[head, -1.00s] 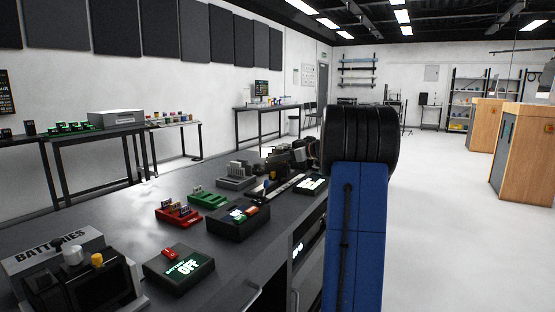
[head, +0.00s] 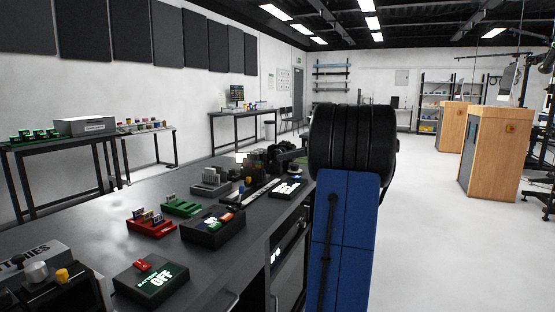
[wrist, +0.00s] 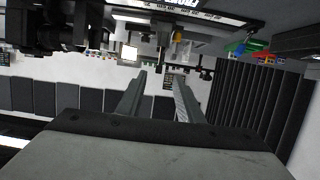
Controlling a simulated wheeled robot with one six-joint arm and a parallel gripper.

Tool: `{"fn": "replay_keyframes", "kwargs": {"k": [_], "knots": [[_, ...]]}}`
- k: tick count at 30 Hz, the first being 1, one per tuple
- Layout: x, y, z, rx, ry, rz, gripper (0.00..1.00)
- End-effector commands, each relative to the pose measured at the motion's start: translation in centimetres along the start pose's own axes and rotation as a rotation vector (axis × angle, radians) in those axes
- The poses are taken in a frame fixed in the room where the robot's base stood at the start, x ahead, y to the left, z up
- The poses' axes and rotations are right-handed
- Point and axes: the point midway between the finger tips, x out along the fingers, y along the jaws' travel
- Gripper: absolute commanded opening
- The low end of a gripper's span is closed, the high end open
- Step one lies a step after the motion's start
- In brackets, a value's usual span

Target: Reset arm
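My arm shows in the head view as an upright blue link (head: 343,245) under a thick black joint (head: 352,145), right of the workbench. My gripper (wrist: 161,76) shows in the wrist view, its two grey fingers apart with nothing between them. The wrist picture is upside down, with bench items along its top edge. My gripper cannot be made out clearly in the head view.
The dark workbench (head: 100,228) holds a black battery box marked OFF (head: 151,279), a red tray (head: 150,224), a green tray (head: 182,208) and a black box (head: 213,228). Wooden cabinets (head: 494,155) stand at the right. The white floor (head: 435,235) beside my arm is clear.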

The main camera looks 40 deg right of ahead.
Motion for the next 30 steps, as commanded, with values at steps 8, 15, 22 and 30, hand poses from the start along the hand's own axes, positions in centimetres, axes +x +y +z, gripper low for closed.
{"fn": "replay_keyframes", "kwargs": {"k": [8,15,22,30], "knots": [[-1.2,0.0,0.0,0.0,0.0,-0.001,0.33],[-1.2,0.0,0.0,0.0,0.0,-0.001,0.33],[-1.2,0.0,0.0,0.0,0.0,-0.001,0.33],[0.5,-2.9,-2.5,0.021,-0.084,-0.021,0.33]]}}
